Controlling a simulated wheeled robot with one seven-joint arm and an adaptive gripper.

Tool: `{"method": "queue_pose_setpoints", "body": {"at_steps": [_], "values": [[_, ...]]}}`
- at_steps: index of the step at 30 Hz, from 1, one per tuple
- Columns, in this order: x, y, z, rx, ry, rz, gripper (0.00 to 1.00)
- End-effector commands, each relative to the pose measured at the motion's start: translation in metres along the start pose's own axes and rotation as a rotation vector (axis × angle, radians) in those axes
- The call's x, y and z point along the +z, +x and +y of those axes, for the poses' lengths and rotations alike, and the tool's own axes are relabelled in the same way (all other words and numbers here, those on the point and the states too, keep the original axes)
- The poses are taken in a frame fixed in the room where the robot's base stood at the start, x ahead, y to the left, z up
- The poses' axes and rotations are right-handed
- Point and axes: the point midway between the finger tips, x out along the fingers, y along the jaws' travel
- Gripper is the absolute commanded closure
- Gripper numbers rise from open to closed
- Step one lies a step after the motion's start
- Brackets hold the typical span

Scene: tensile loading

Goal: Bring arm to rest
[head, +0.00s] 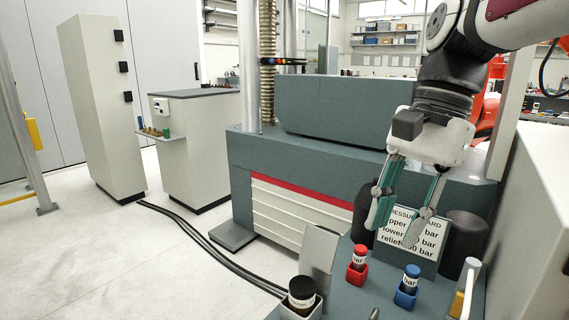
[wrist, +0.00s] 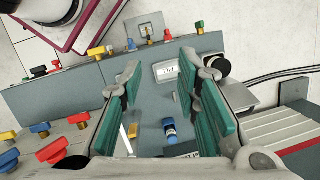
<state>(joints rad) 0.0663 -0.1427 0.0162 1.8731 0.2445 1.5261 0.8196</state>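My gripper (head: 396,228) hangs from my arm at the right of the head view, fingers pointing down. Its two teal-padded fingers are apart with nothing between them. In the wrist view the open fingers (wrist: 165,100) stand over a grey bench surface. In the head view the fingers are in front of a white pressure card (head: 408,236) and partly cover its text. My upper arm runs out of the picture at the top right.
Dark cylinders (head: 466,238) flank the card. Floor at left is mostly clear.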

Motion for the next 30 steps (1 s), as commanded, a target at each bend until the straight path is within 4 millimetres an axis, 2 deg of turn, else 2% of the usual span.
{"method": "queue_pose_setpoints", "body": {"at_steps": [1, 9, 15, 23, 30], "values": [[0.010, 0.005, 0.018, 0.003, -0.063, 0.025, 0.70], [0.041, 0.044, 0.101, 0.057, -0.426, 0.145, 0.70], [0.052, 0.078, 0.149, 0.107, -0.655, 0.208, 0.70], [0.058, 0.117, 0.193, 0.167, -0.879, 0.263, 0.70], [0.065, 0.081, 0.186, 0.150, -0.889, 0.300, 0.70]]}}
